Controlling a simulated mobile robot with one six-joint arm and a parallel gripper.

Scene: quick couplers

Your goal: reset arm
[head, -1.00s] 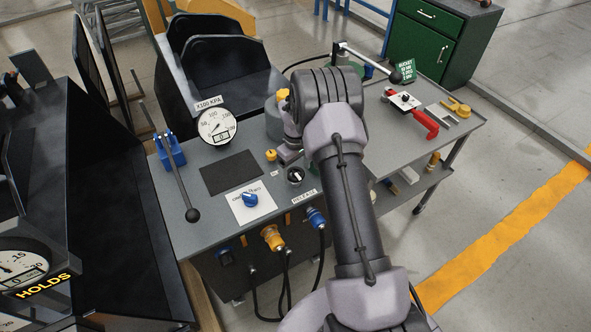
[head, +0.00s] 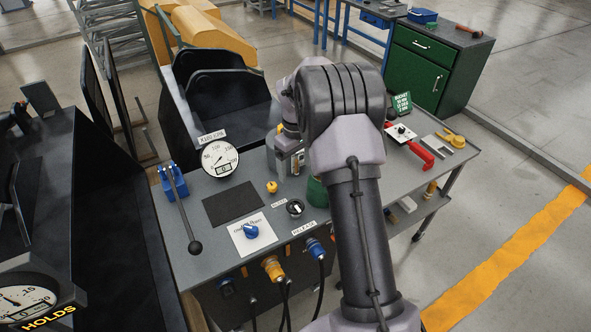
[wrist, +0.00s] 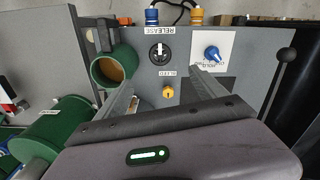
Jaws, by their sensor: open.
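My gripper shows in the wrist view (wrist: 161,80), its two fingers spread apart with nothing between them. Its fingers point over the bench panel, with the yellow bleed knob (wrist: 168,91) and black release knob (wrist: 159,52) in the gap as seen from the wrist. In the head view my gripper is mostly hidden behind my arm, above the middle of the bench (head: 205,266). The blue knob (head: 252,231) on its white plate is left of the release knob (head: 295,208). The blue coupler (head: 315,247) and orange coupler (head: 273,268) are on the bench's front face.
A black-ball lever (head: 181,212) stands at the left beside the round gauge (head: 220,160). Green cylinders (wrist: 115,68) (wrist: 62,122) are close to my gripper's left. A red-handled tool (head: 421,156) lies at right. Black bins (head: 228,98) stand behind.

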